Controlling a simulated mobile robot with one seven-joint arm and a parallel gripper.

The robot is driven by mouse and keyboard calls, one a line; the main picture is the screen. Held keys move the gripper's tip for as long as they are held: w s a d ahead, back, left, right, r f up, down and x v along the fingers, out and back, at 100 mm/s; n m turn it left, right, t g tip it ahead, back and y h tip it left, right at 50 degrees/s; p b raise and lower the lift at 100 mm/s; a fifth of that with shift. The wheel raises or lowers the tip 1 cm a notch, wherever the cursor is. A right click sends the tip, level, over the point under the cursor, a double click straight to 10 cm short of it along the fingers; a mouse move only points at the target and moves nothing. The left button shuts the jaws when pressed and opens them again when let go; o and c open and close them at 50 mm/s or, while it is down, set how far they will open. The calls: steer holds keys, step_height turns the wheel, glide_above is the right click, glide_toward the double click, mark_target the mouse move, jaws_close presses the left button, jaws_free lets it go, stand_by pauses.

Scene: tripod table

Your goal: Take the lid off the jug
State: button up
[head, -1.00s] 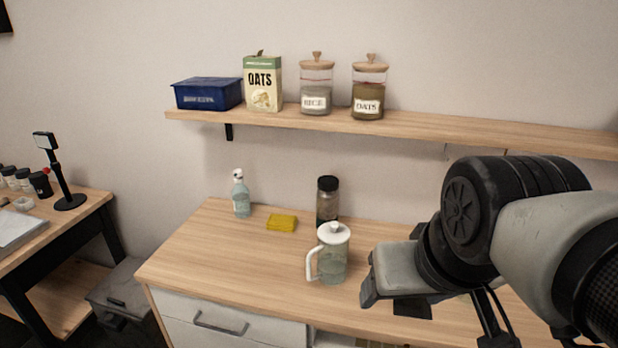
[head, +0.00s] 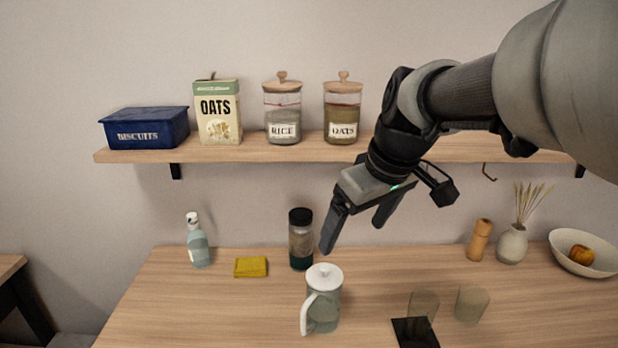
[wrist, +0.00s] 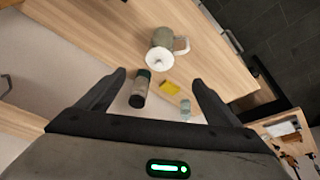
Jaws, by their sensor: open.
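The jug (head: 324,312) is a clear greenish pitcher with a white handle on its left, upright on the wooden counter. Its white lid (head: 324,275) is on top, with a small knob. My gripper (head: 352,236) is open and empty, above and slightly right of the lid, fingers pointing down and apart from it. In the wrist view the jug (wrist: 163,38) and its lid (wrist: 159,60) appear ahead of the open fingers.
A dark-capped jar (head: 301,240) stands just behind the jug. Two glasses (head: 471,303) and a black mat (head: 415,334) are to the right. The shelf (head: 240,152) with containers runs above.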

steer(key=w, duration=0.2)
steer(key=n+b, duration=0.1)
glide_toward(326, 266)
steer(key=shift+y, duration=0.4)
steer(key=f, duration=0.2)
steer(key=w+f, duration=0.1)
steer(key=f, duration=0.1)
steer(key=shift+f, duration=0.2)
steer(key=shift+a+b+x, duration=0.2)
steer(key=shift+b+x, duration=0.15)
steer(key=shift+x, duration=2.5)
steer(key=shift+w+r, duration=0.15)
steer(key=c, duration=1.1)
